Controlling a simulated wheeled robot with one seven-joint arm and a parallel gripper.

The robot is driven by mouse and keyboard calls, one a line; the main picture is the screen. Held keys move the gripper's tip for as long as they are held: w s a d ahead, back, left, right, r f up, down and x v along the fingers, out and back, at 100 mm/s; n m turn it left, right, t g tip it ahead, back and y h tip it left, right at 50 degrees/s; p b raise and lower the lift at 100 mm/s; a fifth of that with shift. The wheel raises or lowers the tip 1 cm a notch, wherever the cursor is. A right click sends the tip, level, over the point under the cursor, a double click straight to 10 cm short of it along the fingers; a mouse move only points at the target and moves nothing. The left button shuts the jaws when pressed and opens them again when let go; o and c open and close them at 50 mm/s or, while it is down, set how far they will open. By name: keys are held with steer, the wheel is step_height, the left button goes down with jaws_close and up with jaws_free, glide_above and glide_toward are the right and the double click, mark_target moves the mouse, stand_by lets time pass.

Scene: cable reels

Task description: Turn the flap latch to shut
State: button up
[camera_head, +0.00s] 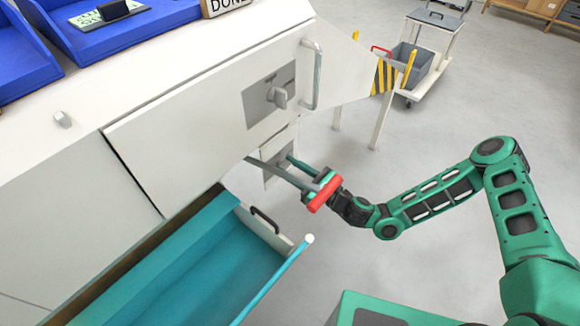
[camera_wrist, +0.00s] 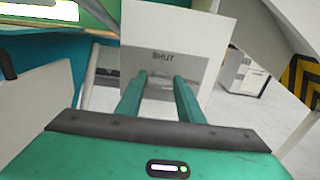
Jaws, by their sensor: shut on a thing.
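A small grey latch (camera_wrist: 160,84) sits on a white panel (camera_wrist: 205,38) below the word SHUT in the wrist view. My gripper (camera_wrist: 160,76) has its two green fingers on either side of the latch, shut on it. The fingertips partly hide it, so its exact angle is hard to tell. In the head view my gripper (camera_head: 269,158) reaches to the small white panel (camera_head: 270,181) under the cabinet's front, where the latch is mostly hidden. Another grey knob (camera_head: 279,97) on a grey plate sits on the larger white door above, clear of my gripper.
A teal drawer (camera_head: 252,228) stands open below the cabinet, left of my gripper. A pale upright handle (camera_head: 317,78) stands out from the white door. Blue bins (camera_head: 20,62) rest on top. A cart with a grey bin (camera_head: 420,70) stands behind. Floor at right is free.

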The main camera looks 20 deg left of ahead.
steer(key=shift+w+d, duration=0.1)
steer(key=shift+w, duration=0.05)
steer(key=n, duration=0.4)
steer(key=shift+n, duration=0.4)
steer(key=n, duration=0.4)
steer(key=shift+f+n, duration=0.1)
steer(key=shift+n, duration=0.2)
steer(key=n, duration=0.4)
steer(key=shift+f, duration=0.1)
steer(key=shift+f+n, duration=0.1)
steer(key=shift+n, duration=2)
steer(key=o, duration=1.1)
steer(key=shift+c, duration=0.2)
